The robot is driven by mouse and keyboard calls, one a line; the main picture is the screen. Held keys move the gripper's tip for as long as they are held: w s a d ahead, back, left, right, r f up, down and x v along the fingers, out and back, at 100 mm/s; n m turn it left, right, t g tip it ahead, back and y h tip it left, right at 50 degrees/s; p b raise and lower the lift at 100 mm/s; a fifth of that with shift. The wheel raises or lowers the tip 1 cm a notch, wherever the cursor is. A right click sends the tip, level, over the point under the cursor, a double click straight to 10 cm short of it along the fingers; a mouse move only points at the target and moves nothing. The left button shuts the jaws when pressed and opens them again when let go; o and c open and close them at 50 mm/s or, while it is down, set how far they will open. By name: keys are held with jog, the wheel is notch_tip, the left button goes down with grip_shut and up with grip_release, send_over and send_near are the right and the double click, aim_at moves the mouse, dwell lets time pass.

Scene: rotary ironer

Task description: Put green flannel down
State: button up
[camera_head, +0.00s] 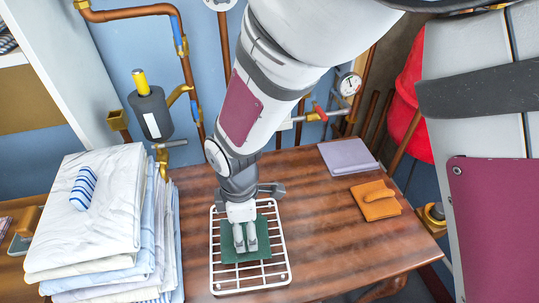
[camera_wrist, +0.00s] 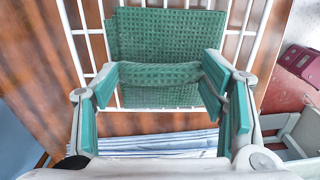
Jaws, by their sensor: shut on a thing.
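The green flannel (camera_head: 264,238) is a dark green waffle-textured cloth over the white wire rack (camera_head: 286,262) on the wooden table. My gripper (camera_head: 245,247) points down at it over the middle of the rack. In the wrist view my gripper (camera_wrist: 160,78) is shut on a raised fold of the flannel (camera_wrist: 168,32), and the rest of the cloth spreads flat beyond it. The white bars of the rack (camera_wrist: 82,32) show around and beneath the cloth. I cannot tell how much of the cloth's weight rests on the bars.
A tall stack of folded linen (camera_head: 95,215) stands at left with a blue-striped roll (camera_head: 84,188) on top. A purple folded cloth (camera_head: 347,156) and an orange cloth (camera_head: 376,200) lie at right. Copper pipes and a gauge (camera_head: 349,84) line the wall. The table's front right (camera_head: 350,250) is clear.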

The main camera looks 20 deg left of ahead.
jog(key=shift+f, duration=0.3)
jog(key=shift+f, duration=0.15)
jog(key=o, duration=1.1)
